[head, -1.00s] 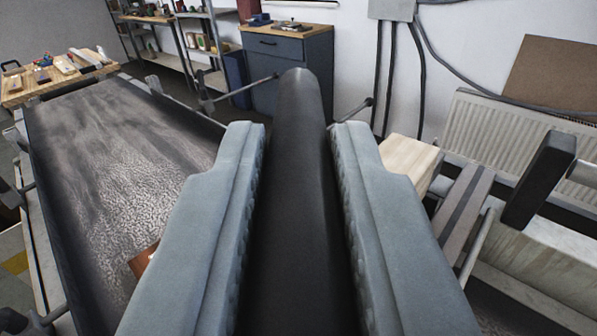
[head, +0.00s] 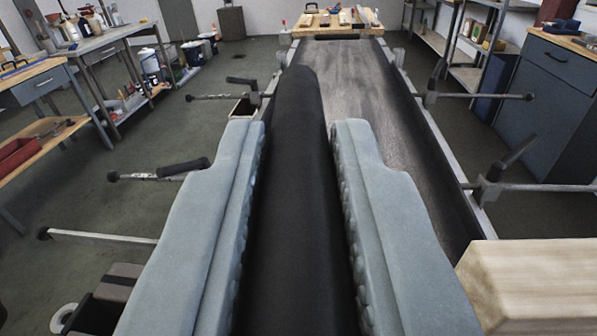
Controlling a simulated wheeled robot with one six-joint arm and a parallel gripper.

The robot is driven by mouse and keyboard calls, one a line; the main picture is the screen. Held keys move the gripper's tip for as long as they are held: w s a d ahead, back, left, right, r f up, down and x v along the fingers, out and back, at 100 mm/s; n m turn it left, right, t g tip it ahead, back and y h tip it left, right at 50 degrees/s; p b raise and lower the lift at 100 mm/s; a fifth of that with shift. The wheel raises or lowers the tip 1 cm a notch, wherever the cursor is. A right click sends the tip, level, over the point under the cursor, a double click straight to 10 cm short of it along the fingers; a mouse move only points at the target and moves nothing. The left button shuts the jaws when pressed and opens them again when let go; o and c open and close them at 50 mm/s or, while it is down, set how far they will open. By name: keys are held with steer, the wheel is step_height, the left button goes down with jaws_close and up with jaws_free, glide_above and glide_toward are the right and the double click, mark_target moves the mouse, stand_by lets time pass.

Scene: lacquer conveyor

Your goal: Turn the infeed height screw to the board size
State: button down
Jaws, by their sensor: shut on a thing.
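My gripper (head: 299,128) fills the middle foreground, with one grey-blue padded finger on each side. It is shut on a long black handle with a rounded far end (head: 293,190). The handle looks like the crank grip of the height screw, and it points away from me. The screw itself and the rest of the crank are hidden. No scale or size mark shows. A pale wooden block, perhaps the board (head: 530,285), is at the lower right, apart from my gripper.
A dark conveyor belt (head: 370,95) runs away to a wooden-topped table (head: 340,22). Rods with black grips (head: 185,167) stick out left, and similar ones (head: 510,160) right. Benches (head: 40,85) stand left, a blue-grey cabinet (head: 550,100) right.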

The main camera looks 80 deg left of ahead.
steer(key=shift+w+n+g, duration=0.2)
steer(key=shift+n+g, duration=0.85)
steer(key=shift+g, duration=0.7)
steer(key=shift+w+n+g, duration=0.15)
steer(key=shift+n+g, duration=0.9)
steer(key=shift+g, duration=0.7)
steer(key=c, duration=1.3)
jaws_free()
steer(key=shift+a, duration=0.15)
